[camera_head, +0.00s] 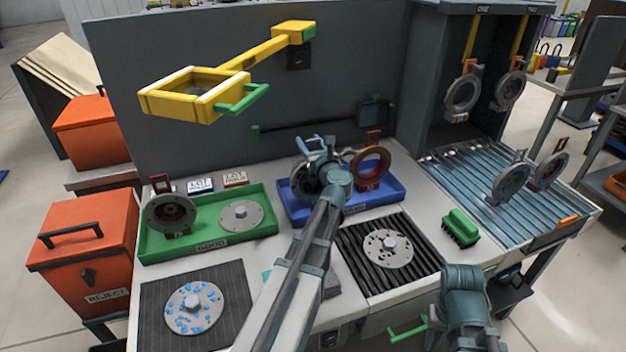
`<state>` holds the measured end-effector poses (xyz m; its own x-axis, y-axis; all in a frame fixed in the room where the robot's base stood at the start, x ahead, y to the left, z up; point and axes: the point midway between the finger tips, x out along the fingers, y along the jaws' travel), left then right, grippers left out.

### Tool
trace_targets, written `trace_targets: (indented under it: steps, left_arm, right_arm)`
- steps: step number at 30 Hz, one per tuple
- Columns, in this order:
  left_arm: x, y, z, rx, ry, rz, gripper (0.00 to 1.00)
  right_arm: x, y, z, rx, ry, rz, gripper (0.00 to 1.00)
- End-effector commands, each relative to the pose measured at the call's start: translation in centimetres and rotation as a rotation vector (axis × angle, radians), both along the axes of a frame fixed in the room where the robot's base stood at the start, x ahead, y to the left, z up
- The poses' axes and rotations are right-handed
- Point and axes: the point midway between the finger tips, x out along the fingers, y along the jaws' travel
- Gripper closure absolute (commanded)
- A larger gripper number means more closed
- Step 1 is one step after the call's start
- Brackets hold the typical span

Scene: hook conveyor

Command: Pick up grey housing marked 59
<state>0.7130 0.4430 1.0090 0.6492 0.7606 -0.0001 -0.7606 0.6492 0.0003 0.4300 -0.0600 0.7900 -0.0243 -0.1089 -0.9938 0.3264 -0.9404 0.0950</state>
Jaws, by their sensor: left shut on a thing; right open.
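Grey housings are in several places, and I cannot read the number 59 on any of them. A dark grey ring housing (304,180) stands upright at the left of the blue tray (388,199). My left gripper (318,150) is at its upper part, shut on it; the wrist hides part of the grip. Another grey housing (170,213) stands in the green tray (262,222). Two more, a left one (510,183) and a right one (551,171), stand on the roller conveyor. My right arm is at the lower right; its jaws do not show.
A brown-red housing (371,168) stands close right of the held one. A yellow frame (205,93) overhangs the back left. Two housings hang on yellow hooks above the rollers (470,190). A green brush (461,228) and a black ribbed mat (352,246) lie in front.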

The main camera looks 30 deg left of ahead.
Motion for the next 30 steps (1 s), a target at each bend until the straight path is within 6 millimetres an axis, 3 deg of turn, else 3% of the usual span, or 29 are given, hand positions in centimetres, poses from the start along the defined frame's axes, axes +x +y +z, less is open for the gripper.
trace_targets:
  steps: [14, 30]
  left_arm:
    - [0.0, 0.0, 0.2, 0.001, 0.000, 0.000, 1.00]
    - [0.0, 0.0, 3.2, 0.001, 0.000, 0.000, 1.00]
  right_arm:
    - [0.0, 0.0, 0.2, 0.000, 0.000, 0.000, 0.49]
    - [0.0, 0.0, 3.2, 0.000, 0.000, 0.000, 0.49]
